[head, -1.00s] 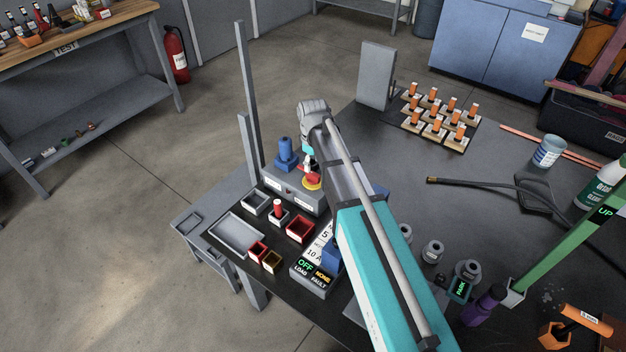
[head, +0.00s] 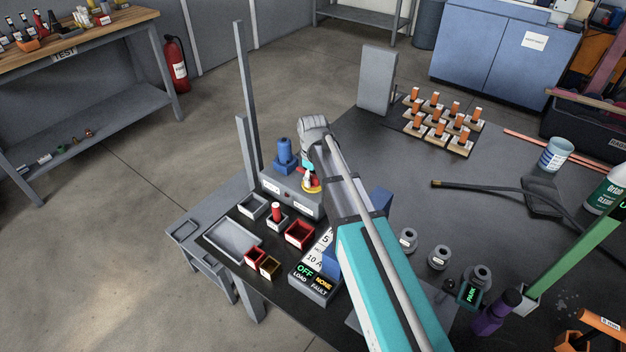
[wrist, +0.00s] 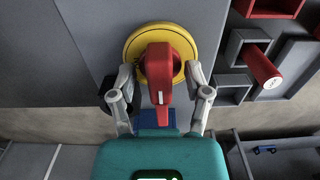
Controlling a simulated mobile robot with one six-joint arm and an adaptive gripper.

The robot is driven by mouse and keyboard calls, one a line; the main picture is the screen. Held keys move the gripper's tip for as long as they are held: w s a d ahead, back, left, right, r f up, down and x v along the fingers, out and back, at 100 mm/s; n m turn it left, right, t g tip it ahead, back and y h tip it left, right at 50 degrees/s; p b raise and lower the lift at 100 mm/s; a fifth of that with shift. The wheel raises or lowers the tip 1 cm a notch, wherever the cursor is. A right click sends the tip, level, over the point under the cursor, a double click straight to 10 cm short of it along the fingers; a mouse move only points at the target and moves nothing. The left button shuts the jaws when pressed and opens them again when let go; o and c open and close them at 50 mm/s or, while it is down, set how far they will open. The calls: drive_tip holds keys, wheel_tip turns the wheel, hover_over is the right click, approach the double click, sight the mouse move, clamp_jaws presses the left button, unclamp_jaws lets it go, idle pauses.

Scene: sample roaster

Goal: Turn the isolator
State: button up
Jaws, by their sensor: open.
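The isolator is a red handle (wrist: 159,68) on a round yellow plate (wrist: 134,45), seen close up in the wrist view. My gripper (wrist: 160,76) is open, with one finger to each side of the red handle. Gaps show between the fingers and the handle in the wrist view. The fingers overlap the yellow plate's lower edges in that picture; I cannot tell whether they touch it.
A blue knob (head: 285,152) stands on the same grey box, beside the isolator. Small trays (head: 300,233) and a display reading OFF (head: 313,283) lie in front. A tall grey post (head: 248,95) rises behind the box. Several orange-topped pieces (head: 440,120) stand farther back.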

clamp_jaws()
idle(0.3)
drive_tip(key=shift+m, duration=0.4)
drive_tip(key=m, duration=1.6)
drive_tip(key=shift+m, duration=0.4)
